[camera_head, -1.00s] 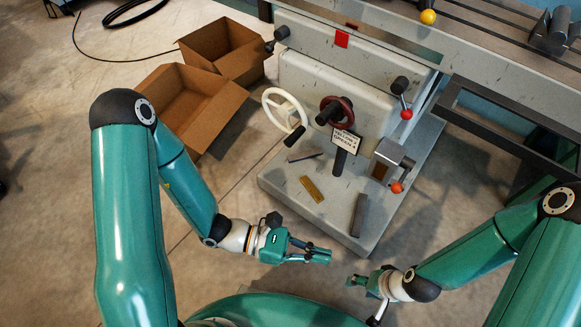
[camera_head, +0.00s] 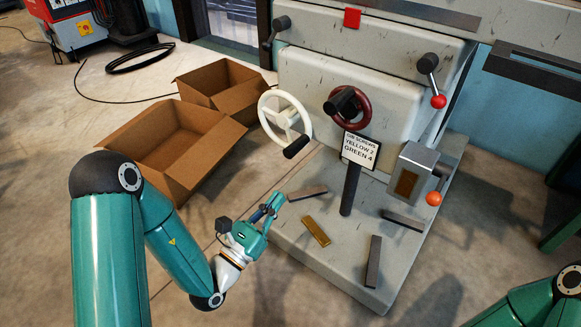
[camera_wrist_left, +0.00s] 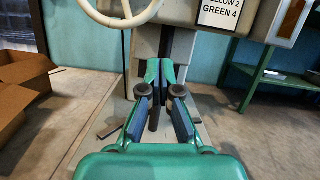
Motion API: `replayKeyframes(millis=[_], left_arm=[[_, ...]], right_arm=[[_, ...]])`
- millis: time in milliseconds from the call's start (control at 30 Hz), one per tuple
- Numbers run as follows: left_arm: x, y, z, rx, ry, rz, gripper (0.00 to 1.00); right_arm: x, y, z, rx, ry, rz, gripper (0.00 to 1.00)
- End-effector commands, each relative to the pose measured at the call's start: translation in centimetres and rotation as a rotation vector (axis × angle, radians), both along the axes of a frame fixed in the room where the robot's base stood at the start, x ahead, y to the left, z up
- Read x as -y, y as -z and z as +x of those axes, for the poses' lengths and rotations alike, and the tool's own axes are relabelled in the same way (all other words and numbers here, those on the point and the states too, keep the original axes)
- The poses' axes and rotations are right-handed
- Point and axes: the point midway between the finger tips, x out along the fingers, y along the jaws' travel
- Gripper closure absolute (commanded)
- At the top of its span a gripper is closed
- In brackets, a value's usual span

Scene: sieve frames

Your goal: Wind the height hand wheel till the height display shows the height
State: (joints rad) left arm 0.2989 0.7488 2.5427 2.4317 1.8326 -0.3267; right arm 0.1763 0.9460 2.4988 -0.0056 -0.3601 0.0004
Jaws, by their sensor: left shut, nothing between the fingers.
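The machine has two hand wheels on its front. A white hand wheel (camera_head: 272,113) with a black handle is on the left, and a dark red hand wheel (camera_head: 363,107) with a black handle is on the right. I cannot tell which is the height wheel, and I see no readable height display. My left gripper (camera_head: 276,201) is shut and empty, below the white wheel and apart from it. In the left wrist view the gripper (camera_wrist_left: 160,68) points at the machine, with part of the white wheel (camera_wrist_left: 125,18) above it. My right gripper is out of view.
A sign on a post (camera_head: 361,149) reads "GIB SCREWS YELLOW 2 GREEN 4". Several loose bars, one brass (camera_head: 316,231), lie on the machine's base (camera_head: 300,262). Cardboard boxes (camera_head: 205,147) stand left.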

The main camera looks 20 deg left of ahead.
Motion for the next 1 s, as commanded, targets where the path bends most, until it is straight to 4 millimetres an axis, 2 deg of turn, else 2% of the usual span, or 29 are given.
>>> replayKeyframes(millis=[33, 133, 233, 500, 600, 733, 1000], left_arm=[[0.2, 0.5, 0.3, 0.006, 0.001, 0.003, 1.0], [0.4, 0.2, 0.9, 0.009, -0.002, -0.005, 1.0], [1.1, -0.9, 2.8, 0.009, 0.0, -0.005, 1.0], [2.8, -2.5, 8.1, 0.007, -0.002, -0.008, 1.0], [2.3, -4.2, 7.8, 0.006, -0.006, -0.007, 1.0], [2.2, -5.5, 7.8, 0.004, -0.003, -0.008, 1.0], [2.1, -6.4, 7.8, 0.0, -0.004, -0.008, 1.0]], right_arm=[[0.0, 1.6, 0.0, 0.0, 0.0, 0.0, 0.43], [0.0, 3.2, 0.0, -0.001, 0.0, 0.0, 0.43], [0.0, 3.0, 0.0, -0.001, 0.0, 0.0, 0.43], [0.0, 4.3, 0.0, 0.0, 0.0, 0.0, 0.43], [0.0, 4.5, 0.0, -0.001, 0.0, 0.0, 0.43], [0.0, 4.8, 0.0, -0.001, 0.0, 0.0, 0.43], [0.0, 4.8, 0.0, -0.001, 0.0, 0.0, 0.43]])
